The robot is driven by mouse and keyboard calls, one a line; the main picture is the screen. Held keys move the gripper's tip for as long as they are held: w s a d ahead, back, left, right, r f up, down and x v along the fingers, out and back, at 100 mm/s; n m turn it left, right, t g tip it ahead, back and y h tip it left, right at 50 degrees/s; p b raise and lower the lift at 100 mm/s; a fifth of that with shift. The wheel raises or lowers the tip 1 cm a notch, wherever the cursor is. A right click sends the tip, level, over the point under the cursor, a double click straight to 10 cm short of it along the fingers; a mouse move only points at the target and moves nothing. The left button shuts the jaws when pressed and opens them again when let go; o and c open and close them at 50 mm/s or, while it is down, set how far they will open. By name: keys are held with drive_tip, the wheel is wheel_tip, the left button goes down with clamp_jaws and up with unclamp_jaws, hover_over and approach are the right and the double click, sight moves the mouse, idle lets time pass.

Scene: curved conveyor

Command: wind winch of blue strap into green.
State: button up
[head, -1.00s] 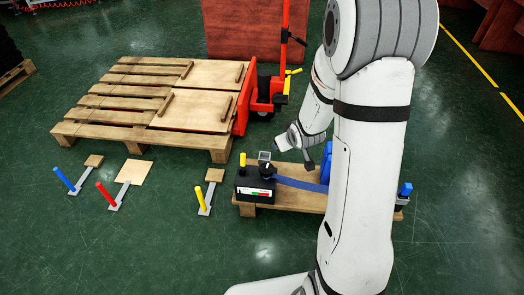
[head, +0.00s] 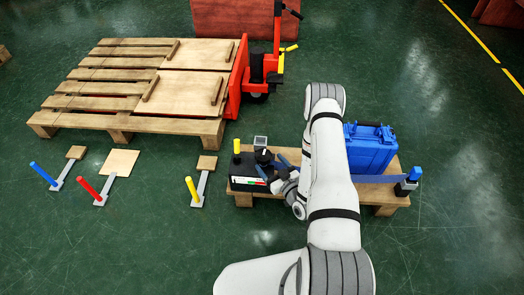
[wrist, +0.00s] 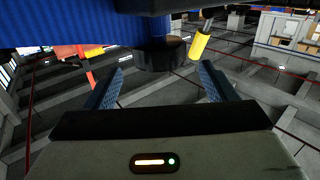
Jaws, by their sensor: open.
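The winch (head: 250,170) is a black box on the left end of the small pallet, with a black hub (head: 265,156) and an upright yellow handle (head: 236,146). Its front gauge has white, red and green parts; the reading is too small to tell. The blue strap (head: 376,179) runs right, past the blue case (head: 368,150), to a blue-topped end post (head: 407,184). My gripper (head: 282,166) is open beside the hub's right side. In the wrist view the spread fingers (wrist: 161,84) have a dark round part (wrist: 161,53) beyond them, with the yellow handle (wrist: 201,42) at its right.
A large pallet (head: 125,118) with boards and a red pallet jack (head: 250,80) stand behind left. Blue, red and yellow levers (head: 193,190) stand on the floor at left. My arm hides part of the small pallet (head: 380,197) and the strap's middle.

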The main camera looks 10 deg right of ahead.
sight(261, 152)
drive_tip(key=shift+w+a+f, duration=0.2)
drive_tip(key=shift+w, duration=0.15)
drive_tip(key=b+x, duration=0.2)
drive_tip(key=x, duration=0.4)
drive_tip(key=shift+w+r, duration=0.15)
drive_tip(key=shift+w, duration=0.2)
drive_tip(key=shift+c, duration=0.5)
drive_tip(key=c, duration=0.9)
